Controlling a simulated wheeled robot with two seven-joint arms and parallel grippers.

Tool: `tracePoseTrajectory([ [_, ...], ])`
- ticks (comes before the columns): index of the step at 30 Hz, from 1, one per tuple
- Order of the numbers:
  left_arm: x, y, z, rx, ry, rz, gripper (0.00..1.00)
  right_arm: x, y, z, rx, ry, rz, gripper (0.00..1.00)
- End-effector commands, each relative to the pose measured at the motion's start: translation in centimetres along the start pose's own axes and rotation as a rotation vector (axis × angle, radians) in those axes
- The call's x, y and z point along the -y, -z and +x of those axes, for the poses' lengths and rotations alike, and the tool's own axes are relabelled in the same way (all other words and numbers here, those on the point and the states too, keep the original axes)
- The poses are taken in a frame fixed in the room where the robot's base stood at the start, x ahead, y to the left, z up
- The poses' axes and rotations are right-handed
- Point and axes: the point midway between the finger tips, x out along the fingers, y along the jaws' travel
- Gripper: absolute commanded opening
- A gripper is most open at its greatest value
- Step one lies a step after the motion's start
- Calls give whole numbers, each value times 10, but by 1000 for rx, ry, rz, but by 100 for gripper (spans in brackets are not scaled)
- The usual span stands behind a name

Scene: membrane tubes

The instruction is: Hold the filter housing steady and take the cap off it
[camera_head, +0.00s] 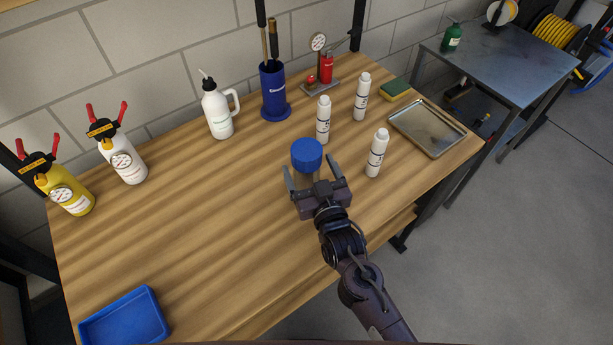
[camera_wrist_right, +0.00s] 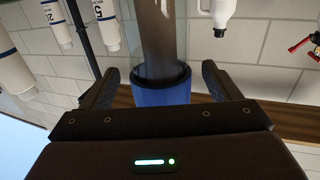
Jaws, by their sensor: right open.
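The filter housing stands on the wooden bench with a round blue cap (camera_head: 307,153) on top; its grey body (camera_wrist_right: 159,40) shows in the wrist view, which is upside down. My right gripper (camera_head: 311,167) is open at the housing, on its near side. In the wrist view its two fingers lie on either side of the blue cap (camera_wrist_right: 162,88), with a gap showing on each side. In the head view the gripper hides most of the housing's lower body. My left gripper is in neither view.
White numbered tubes (camera_head: 377,153) stand close to the right and behind. A metal tray (camera_head: 459,134) and a green sponge (camera_head: 394,88) lie farther right. A blue holder (camera_head: 274,92), a white bottle (camera_head: 218,110) and pressure sprayers (camera_head: 124,160) stand along the back. The bench's left middle is clear.

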Motion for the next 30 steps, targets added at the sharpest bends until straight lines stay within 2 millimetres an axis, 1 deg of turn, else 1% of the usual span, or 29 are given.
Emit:
tracePoseTrajectory([
  [3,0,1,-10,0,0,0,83,0,2,17,0,0,0,83],
  [9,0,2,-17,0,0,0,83,0,-2,41,0,-1,-1,83],
  [12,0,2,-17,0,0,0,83,0,-4,46,2,-1,0,83],
  [18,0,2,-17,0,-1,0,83,0,-4,46,2,-1,0,83],
  [20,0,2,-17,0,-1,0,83,0,-4,46,2,-1,-1,77],
  [30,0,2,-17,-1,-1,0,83,0,-4,46,2,-1,-1,32],
])
